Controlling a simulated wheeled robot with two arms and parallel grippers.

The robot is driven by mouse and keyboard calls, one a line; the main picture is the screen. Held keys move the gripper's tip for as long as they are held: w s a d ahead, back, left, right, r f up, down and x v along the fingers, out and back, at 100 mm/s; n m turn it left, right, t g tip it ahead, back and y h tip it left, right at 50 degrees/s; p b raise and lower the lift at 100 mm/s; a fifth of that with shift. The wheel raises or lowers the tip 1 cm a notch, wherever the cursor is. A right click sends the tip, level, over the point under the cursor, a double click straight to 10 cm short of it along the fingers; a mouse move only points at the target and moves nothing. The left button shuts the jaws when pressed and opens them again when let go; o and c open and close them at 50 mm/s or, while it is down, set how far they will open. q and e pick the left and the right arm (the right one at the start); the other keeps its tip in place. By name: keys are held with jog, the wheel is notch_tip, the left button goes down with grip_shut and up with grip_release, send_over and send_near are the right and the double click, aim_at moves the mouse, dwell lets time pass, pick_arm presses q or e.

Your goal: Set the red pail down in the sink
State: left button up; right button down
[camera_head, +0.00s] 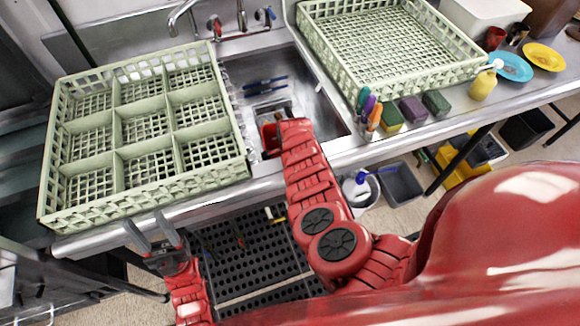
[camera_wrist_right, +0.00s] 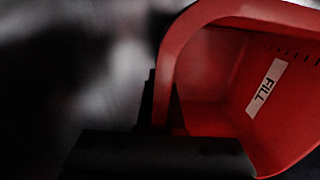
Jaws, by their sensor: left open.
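The red pail (camera_head: 268,139) shows in the head view at the sink, partly hidden by my right forearm and hand. I cannot tell whether it touches the sink floor. In the right wrist view the pail (camera_wrist_right: 225,85) is close and tilted, with a white FILL label inside. My right gripper (camera_wrist_right: 165,105) has its dark fingers on the pail's left edge and seems shut on it. The metal sink (camera_head: 325,112) lies between two green racks. My left gripper (camera_head: 147,224) is open and empty, in front of the counter's lower left edge.
A divided green rack (camera_head: 117,147) stands left of the sink, an open green rack (camera_head: 345,65) right of it. Blue-handled utensils (camera_head: 266,84) lie in the sink. Taps (camera_head: 242,15) stand behind it.

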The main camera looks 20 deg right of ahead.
jog(key=shift+f, duration=0.25)
jog(key=c, duration=1)
grip_release()
jog(key=shift+r, duration=0.1)
jog(key=shift+r, duration=0.3)
jog(key=r+p, duration=0.2)
jog(key=r, duration=0.3)
jog(key=s+r+p, duration=0.1)
jog(key=r+p, duration=0.2)
jog(key=r, duration=0.3)
jog(key=r+p, duration=0.2)
jog(key=r, duration=0.3)
jog(key=shift+s+a+r+p, duration=0.15)
jog(key=shift+s+r+p, duration=0.15)
